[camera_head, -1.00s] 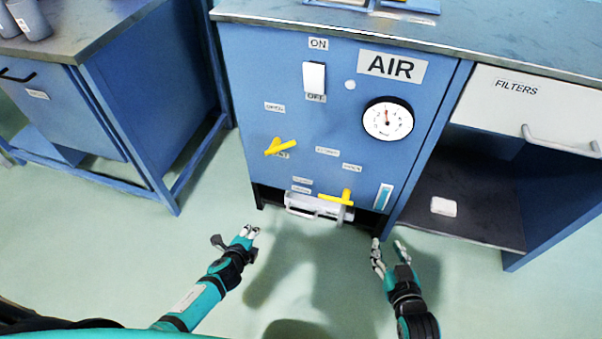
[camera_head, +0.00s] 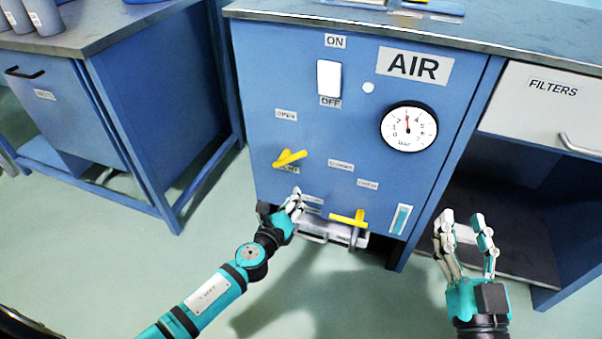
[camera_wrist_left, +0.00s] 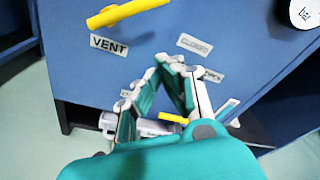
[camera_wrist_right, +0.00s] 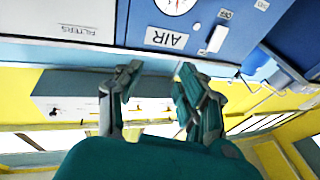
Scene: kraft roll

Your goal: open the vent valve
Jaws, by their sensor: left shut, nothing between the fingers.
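The vent valve has a yellow handle (camera_head: 290,158) on the blue front panel, lying near level with its right end slightly higher. The VENT label (camera_wrist_left: 109,44) is under it, an OPEN label (camera_head: 286,115) above, a CLOSED label (camera_head: 340,166) to its lower right. In the left wrist view the handle (camera_wrist_left: 128,12) is at the top, beyond my fingers. My left gripper (camera_head: 297,197) is shut and empty, in front of the panel, below the handle and apart from it in the picture. My right gripper (camera_head: 462,218) is open and empty, right of the panel.
A second yellow handle (camera_head: 347,218) is low on the panel, right of my left gripper, above a whitish unit (camera_head: 318,230). A white switch (camera_head: 328,78) and gauge (camera_head: 409,127) are higher up. An open shelf (camera_head: 510,235) is on the right. Floor is clear at left.

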